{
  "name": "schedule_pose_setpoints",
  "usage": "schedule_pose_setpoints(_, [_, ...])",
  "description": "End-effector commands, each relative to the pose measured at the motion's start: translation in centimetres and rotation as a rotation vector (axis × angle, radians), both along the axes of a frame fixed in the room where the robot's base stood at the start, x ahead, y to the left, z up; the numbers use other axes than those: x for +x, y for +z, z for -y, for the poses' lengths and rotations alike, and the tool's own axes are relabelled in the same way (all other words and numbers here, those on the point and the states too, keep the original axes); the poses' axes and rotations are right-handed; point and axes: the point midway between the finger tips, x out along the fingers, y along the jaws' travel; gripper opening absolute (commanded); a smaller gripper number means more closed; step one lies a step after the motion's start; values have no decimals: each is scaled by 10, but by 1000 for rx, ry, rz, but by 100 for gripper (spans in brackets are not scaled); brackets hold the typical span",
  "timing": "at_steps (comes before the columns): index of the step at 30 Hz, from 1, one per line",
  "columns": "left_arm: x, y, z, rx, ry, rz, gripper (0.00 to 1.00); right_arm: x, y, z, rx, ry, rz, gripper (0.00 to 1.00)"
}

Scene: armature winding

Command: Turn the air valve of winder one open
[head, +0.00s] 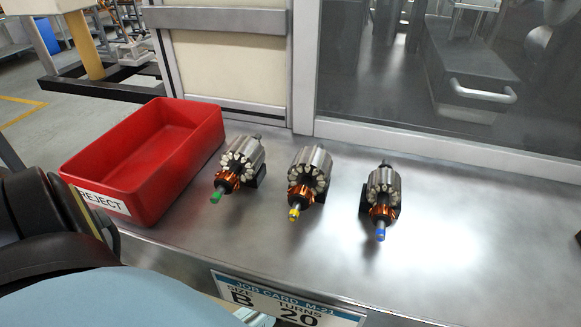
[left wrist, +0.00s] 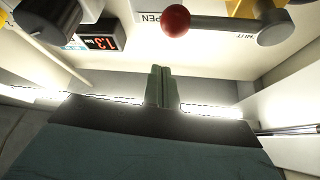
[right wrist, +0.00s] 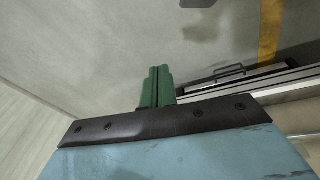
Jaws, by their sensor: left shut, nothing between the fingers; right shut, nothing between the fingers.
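In the left wrist view a valve lever shows at the top: a red ball knob (left wrist: 175,20) on a grey bar (left wrist: 225,28) that runs right to a round grey end (left wrist: 276,28). The bar lies nearly level in the picture. The knob is beside a label ending in "PEN" (left wrist: 148,18); another partly hidden label (left wrist: 245,37) is below the bar. My left gripper (left wrist: 162,72) is shut and empty, below the knob in the picture and apart from it. My right gripper (right wrist: 157,75) is shut and empty, with floor behind it. The head view shows neither gripper nor the valve.
A red digital display (left wrist: 100,42) and a dark cylinder (left wrist: 45,30) are left of the knob; yellow parts (left wrist: 240,8) are above. On the bench stand a red reject bin (head: 95,165) and three armatures (head: 243,160), (head: 310,175), (head: 382,192), with a job card (head: 285,305) in front.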

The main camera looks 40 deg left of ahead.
Motion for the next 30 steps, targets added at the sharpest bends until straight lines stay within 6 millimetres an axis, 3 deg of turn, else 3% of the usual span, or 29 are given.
schedule_pose_setpoints(6, [-43, -27, 15, -3, -1, -6, 0, 3, 3, 0, 0, -1, 4, 0])
schedule_pose_setpoints(12, [-70, -43, 25, 0, 0, -2, 0, 7, 10, -2, 0, -2, 9, 0])
schedule_pose_setpoints(18, [-81, -49, 29, -1, 0, 0, 0, 9, 14, -2, 1, -4, 10, 0])
schedule_pose_setpoints(30, [-82, -49, 29, -1, 0, 0, 0, 10, 15, -3, 1, -4, 13, 0])
